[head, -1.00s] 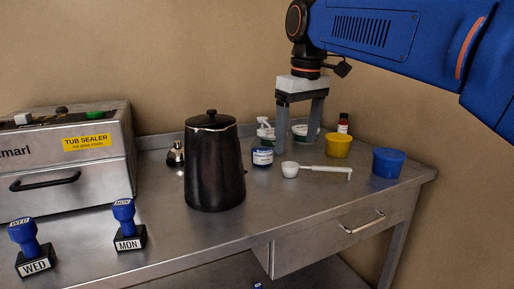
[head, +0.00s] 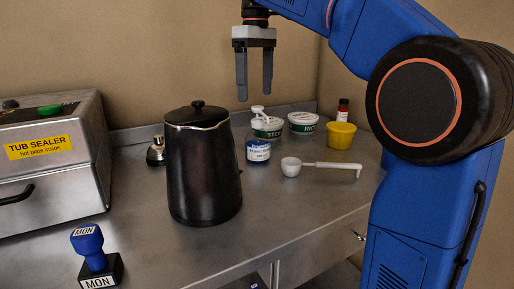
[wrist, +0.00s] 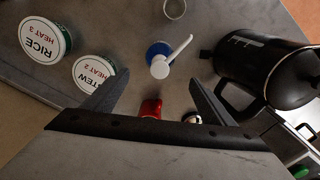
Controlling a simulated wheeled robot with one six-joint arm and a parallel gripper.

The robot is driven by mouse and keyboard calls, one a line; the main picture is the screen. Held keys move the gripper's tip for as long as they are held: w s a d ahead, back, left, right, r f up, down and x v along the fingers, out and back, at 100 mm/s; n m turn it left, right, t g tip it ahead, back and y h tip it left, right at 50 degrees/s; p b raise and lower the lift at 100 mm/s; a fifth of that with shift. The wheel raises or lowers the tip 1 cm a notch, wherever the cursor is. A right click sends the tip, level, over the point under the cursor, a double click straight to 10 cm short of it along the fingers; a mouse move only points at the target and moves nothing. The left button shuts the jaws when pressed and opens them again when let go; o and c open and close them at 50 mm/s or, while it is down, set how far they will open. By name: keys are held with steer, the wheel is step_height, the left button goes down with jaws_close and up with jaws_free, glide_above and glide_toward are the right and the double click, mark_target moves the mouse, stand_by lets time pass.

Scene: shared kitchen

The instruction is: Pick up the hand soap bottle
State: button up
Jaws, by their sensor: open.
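The hand soap bottle (head: 258,151) stands upright on the steel counter, with a blue body, a pale label and a white pump top. It is just right of the black kettle. In the wrist view the bottle (wrist: 158,50) shows from above, its white spout pointing up and right. My gripper (head: 254,92) is open and empty, fingers pointing down, above the pump in the head view. In the wrist view the bottle lies just beyond the gap between my fingertips (wrist: 150,90). I see no contact.
The black kettle (head: 203,170) stands close left. STEW (head: 267,127) and RICE (head: 303,122) tubs are behind and right. A white scoop (head: 320,168) lies in front right, near a yellow tub (head: 341,135). A red object (wrist: 151,108) shows between my fingers in the wrist view.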

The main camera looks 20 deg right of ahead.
mark_target(257, 131)
step_height(257, 131, down, 8)
steer(key=shift+r, duration=0.25)
steer(key=shift+s+d+f, duration=0.1)
steer(key=shift+f, duration=1.2)
steer(key=shift+s+d+f, duration=0.1)
steer(key=shift+f, duration=1.15)
steer(key=shift+c, duration=0.7)
jaws_close()
